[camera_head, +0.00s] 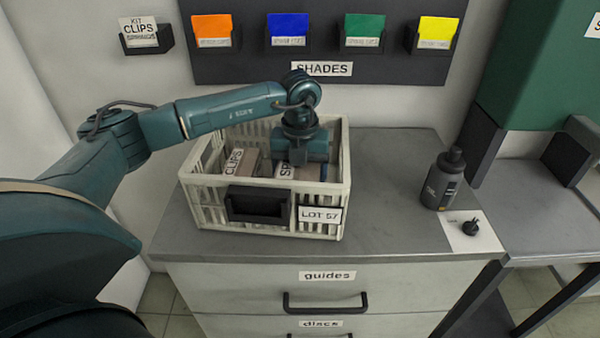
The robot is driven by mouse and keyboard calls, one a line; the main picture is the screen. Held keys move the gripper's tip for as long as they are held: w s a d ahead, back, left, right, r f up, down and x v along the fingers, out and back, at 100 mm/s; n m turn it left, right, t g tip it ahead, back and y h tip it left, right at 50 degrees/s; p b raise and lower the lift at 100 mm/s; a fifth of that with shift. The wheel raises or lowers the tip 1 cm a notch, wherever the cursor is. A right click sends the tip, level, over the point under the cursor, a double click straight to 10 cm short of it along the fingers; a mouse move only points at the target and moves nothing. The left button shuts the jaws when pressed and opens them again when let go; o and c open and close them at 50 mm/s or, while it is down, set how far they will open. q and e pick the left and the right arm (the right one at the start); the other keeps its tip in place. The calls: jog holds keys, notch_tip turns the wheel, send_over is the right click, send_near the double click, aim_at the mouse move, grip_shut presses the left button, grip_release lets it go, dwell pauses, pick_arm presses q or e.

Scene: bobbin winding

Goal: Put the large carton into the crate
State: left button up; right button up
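A cream slatted crate (332,194) with a "LOT 57" label stands on the grey cabinet top. Inside it on the left is a carton marked "CLIPS" (233,163). To its right is a second carton (285,170) whose label begins "SP". I cannot tell which one is the large carton. My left gripper (298,160) reaches down into the crate's right half, at the second carton. The gripper body and crate wall hide part of that carton. Whether the fingers are open or closed on it is unclear. My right gripper is not in view.
A dark bottle (443,180) and a small black part (471,226) on a white card (465,232) stand at the cabinet's right. The cabinet top (390,190) between crate and bottle is clear. A dark "SHADES" board (260,70) hangs behind.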

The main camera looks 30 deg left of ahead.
pick_arm(q)
jog(key=shift+f+b, duration=0.45)
jog(key=shift+f, duration=0.15)
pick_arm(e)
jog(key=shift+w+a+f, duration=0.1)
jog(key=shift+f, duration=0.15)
pick_arm(q)
jog(key=o, duration=1.3)
jog(key=shift+c, duration=0.2)
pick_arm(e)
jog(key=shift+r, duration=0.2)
pick_arm(q)
jog(key=shift+r, duration=0.25)
notch_tip(320, 180, up, 12)
jog(key=shift+f+b, duration=0.2)
jog(key=shift+b, duration=0.1)
jog(key=shift+r, duration=0.6)
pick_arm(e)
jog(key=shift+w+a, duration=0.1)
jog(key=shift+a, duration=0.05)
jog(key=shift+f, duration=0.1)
